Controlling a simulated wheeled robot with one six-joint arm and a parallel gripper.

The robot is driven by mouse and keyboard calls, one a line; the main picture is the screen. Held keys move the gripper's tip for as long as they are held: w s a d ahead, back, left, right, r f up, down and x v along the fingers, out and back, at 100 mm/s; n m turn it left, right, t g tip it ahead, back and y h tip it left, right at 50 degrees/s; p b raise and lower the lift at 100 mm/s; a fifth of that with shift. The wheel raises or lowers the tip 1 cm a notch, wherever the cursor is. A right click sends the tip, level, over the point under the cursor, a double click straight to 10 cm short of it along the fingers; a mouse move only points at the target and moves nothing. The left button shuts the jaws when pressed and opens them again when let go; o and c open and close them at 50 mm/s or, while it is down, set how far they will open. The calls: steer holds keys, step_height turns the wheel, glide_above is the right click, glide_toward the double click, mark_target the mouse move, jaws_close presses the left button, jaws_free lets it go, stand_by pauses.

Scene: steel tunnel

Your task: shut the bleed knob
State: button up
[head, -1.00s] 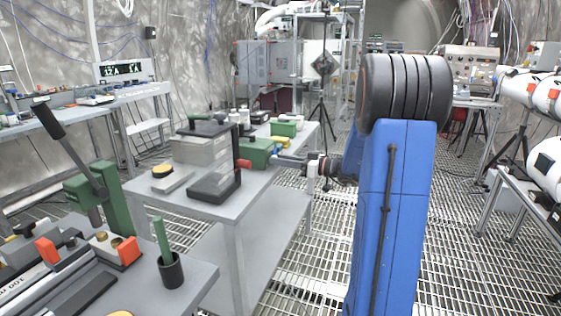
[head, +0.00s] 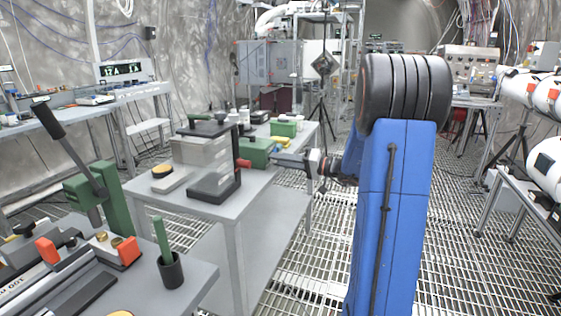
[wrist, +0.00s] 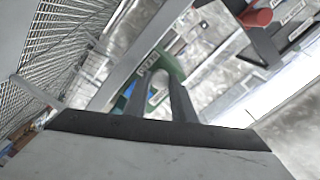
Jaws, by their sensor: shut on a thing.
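My gripper (head: 278,157) reaches from the right to the green pump-like body (head: 257,152) on the grey table in the head view. In the wrist view, the two dark fingers of my gripper (wrist: 160,100) are closed around a small pale, rounded piece, the bleed knob (wrist: 160,81), in front of the green body (wrist: 171,67). The fingers hide its sides, and I cannot read how far it is turned. A red grip (head: 243,163) is at the left of the green body; a red cylinder (wrist: 256,18) shows at the wrist view's top.
The grey table (head: 215,207) has bare room in front. Grated floor lies right.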

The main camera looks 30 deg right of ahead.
steer(key=m, duration=2.2)
steer(key=shift+f, duration=0.2)
steer(key=shift+m, duration=0.3)
steer(key=o, duration=1.1)
steer(key=shift+c, duration=0.2)
steer(key=v, duration=1.7)
steer(key=shift+s+d, duration=0.2)
